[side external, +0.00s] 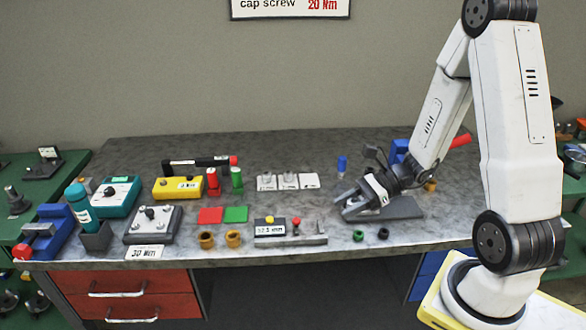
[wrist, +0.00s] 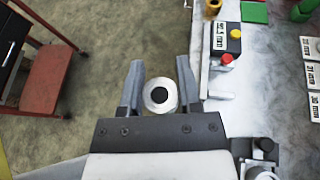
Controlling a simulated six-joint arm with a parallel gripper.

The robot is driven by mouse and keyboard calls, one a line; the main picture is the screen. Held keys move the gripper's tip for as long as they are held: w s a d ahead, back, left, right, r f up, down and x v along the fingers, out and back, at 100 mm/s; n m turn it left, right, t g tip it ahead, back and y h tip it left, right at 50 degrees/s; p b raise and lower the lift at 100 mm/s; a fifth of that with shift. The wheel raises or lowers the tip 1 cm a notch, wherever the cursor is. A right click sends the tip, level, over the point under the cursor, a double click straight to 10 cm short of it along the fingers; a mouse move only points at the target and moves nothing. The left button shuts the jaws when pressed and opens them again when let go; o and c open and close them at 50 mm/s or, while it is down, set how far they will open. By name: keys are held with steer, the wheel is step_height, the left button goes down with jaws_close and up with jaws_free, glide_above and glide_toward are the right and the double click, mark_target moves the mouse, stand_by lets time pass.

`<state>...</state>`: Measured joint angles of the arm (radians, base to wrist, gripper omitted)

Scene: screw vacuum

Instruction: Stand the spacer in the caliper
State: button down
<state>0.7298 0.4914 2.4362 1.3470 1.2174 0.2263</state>
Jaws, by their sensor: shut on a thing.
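My gripper (side external: 343,204) is low over the right half of the bench, to the right of the caliper. In the wrist view my gripper (wrist: 160,68) is shut on a round, pale spacer (wrist: 148,97) with a dark centre, seen end-on between the fingers. The spacer cannot be made out in the side view. The caliper (side external: 312,239) is a grey bar at the bench's front edge, with a white label reading about 12.5 mm, a yellow button and a red knob. In the wrist view the caliper (wrist: 219,78) lies to the right of the fingers, apart from the spacer.
Green and black rings (side external: 370,235) lie near the front edge. Brown cups (side external: 220,239) stand left of the caliper, with red and green mats (side external: 222,215) behind. White labelled blocks (side external: 288,181) and a blue cylinder (side external: 342,165) stand further back. Open bench lies between caliper and blocks.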

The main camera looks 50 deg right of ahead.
steer(key=shift+w+d+f, duration=0.25)
steer(key=shift+w+f, duration=1.25)
steer(key=shift+w, duration=0.55)
steer(key=shift+w+d+f, duration=0.2)
steer(key=shift+w+f, duration=1.25)
steer(key=shift+w, duration=0.65)
steer(key=shift+w+d+f, duration=0.25)
steer(key=shift+w+f, duration=1.25)
steer(key=shift+w, duration=0.55)
steer(key=shift+w+f, duration=0.25)
steer(key=shift+f, duration=1.6)
steer(key=shift+f, duration=0.5)
